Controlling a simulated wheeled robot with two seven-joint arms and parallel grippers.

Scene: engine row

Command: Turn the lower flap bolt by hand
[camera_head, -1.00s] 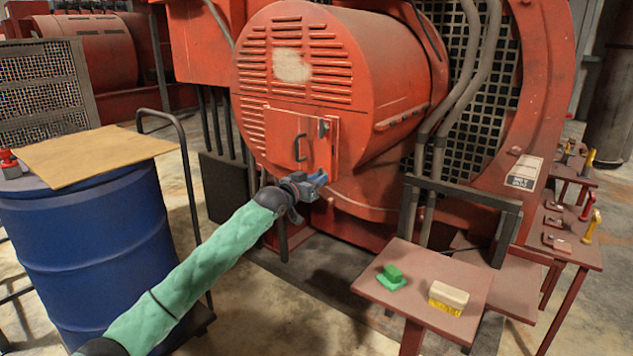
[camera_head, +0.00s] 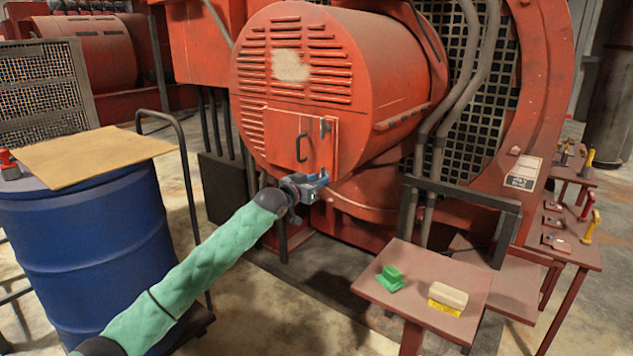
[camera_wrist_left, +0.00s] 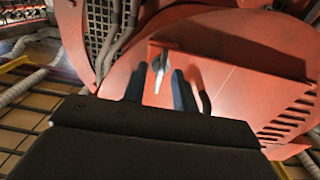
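The red flap (camera_head: 287,140) on the front of the red engine housing is shut or nearly so. It has a dark handle (camera_head: 301,148) and a small dark upper bolt (camera_head: 325,128) at its right side. My left gripper (camera_head: 323,179) is at the flap's lower right corner and covers the lower bolt in the head view. In the left wrist view a pale grey bolt (camera_wrist_left: 160,70) shows between the two blue fingers of my left gripper (camera_wrist_left: 158,90). The fingers look spread, with gaps on both sides. Contact cannot be told. My right gripper is out of view.
A blue drum (camera_head: 85,255) with a cardboard sheet (camera_head: 95,157) stands at left. Grey pipes (camera_head: 455,100) run beside the housing.

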